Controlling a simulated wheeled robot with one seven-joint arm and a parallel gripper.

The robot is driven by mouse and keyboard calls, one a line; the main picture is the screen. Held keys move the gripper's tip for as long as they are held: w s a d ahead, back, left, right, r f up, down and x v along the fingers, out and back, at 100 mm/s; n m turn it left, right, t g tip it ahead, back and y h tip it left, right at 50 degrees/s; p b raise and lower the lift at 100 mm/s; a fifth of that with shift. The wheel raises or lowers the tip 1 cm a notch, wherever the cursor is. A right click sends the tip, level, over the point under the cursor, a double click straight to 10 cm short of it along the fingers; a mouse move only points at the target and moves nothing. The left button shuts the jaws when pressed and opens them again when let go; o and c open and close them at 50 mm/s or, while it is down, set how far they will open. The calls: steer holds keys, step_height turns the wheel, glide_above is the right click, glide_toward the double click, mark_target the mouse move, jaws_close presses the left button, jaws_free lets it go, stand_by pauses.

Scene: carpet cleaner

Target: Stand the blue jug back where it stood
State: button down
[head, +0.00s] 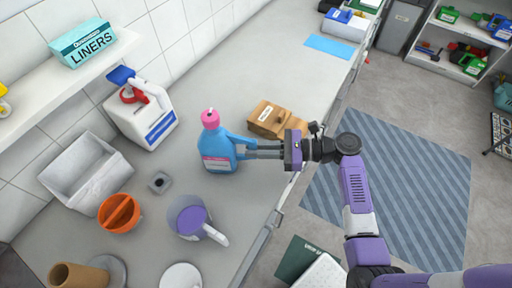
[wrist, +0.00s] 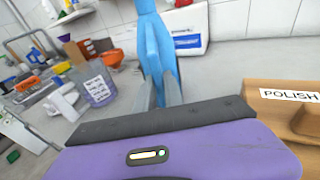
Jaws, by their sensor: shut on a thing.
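The blue jug (head: 217,146) with a pink cap stands upright, or nearly so, over the grey worktop in the head view. I cannot tell whether its base touches the surface. My gripper (head: 247,151) reaches in from the right and is shut on the jug's handle side. In the wrist view the jug (wrist: 154,45) rises between the two fingers of my gripper (wrist: 160,92), its top out of frame.
A wooden POLISH box (head: 275,119) stands close to the right of the jug. A white jug (head: 143,115) stands behind.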

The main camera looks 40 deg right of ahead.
steer(key=shift+f, duration=0.1)
stand_by(0.8)
steer(key=c, duration=0.8)
jaws_free()
steer(key=shift+f, duration=0.1)
steer(key=shift+p+v, duration=0.35)
steer(key=shift+v, duration=3.15)
